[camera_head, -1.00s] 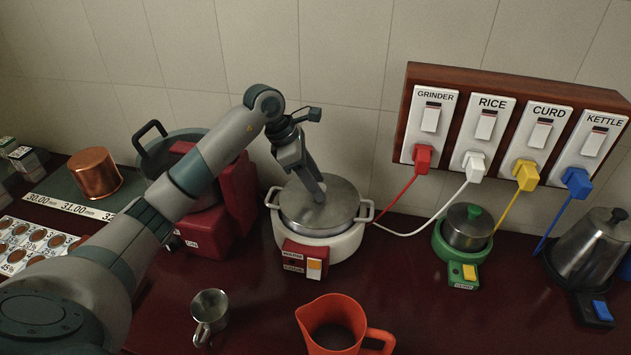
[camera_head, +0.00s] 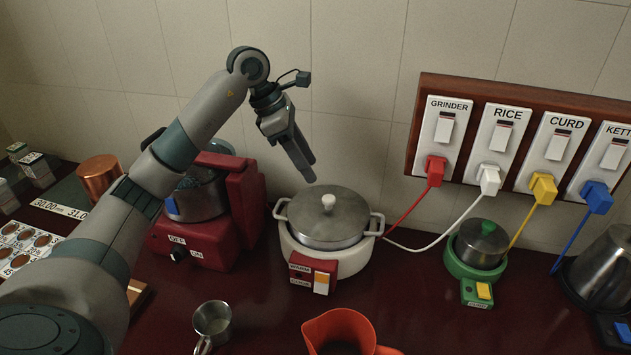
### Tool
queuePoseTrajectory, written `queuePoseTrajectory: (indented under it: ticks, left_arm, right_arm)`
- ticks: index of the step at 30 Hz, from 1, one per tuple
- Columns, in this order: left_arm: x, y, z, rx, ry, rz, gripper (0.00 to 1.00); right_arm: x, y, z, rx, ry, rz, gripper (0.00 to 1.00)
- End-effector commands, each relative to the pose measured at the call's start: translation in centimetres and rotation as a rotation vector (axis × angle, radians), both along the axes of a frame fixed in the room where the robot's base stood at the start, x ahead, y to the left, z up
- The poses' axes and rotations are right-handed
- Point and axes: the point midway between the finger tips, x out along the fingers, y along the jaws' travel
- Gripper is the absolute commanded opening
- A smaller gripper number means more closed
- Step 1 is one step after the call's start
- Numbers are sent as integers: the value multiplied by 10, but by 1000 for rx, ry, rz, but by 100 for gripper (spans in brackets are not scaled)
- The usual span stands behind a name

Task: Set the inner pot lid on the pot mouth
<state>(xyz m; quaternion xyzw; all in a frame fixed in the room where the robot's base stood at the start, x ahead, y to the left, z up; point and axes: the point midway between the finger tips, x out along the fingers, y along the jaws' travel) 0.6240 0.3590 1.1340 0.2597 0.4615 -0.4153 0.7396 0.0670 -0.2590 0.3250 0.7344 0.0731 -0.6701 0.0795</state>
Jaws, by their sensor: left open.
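The rice cooker (camera_head: 350,262) has a cream body with a red front panel and stands on the dark red counter. The steel lid (camera_head: 350,222), with a pale round knob, rests on top of the inner pot at the cooker's mouth and looks level. The inner pot's side handles (camera_head: 377,224) stick out beside it. My left gripper (camera_head: 309,172) is open and empty, above and left of the lid, clear of the knob. My right gripper is not in view.
A red grinder (camera_head: 247,198) stands left of the cooker, under my left arm. A steel cup (camera_head: 212,318) and an orange jug (camera_head: 335,330) stand in front. A green curd pot (camera_head: 478,248) and a kettle (camera_head: 603,268) are at the right. Cords hang from the switch board (camera_head: 462,95).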

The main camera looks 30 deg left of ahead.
Motion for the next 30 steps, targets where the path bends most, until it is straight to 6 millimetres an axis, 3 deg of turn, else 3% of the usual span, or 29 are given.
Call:
queuePoseTrajectory:
  ticks: [9, 30]
  left_arm:
    - [-5, 8, 19, -1, 1, 0, 44]
    - [-5, 8, 20, -1, 1, 0, 44]
  right_arm:
    - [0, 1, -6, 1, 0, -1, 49]
    - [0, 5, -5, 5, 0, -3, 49]
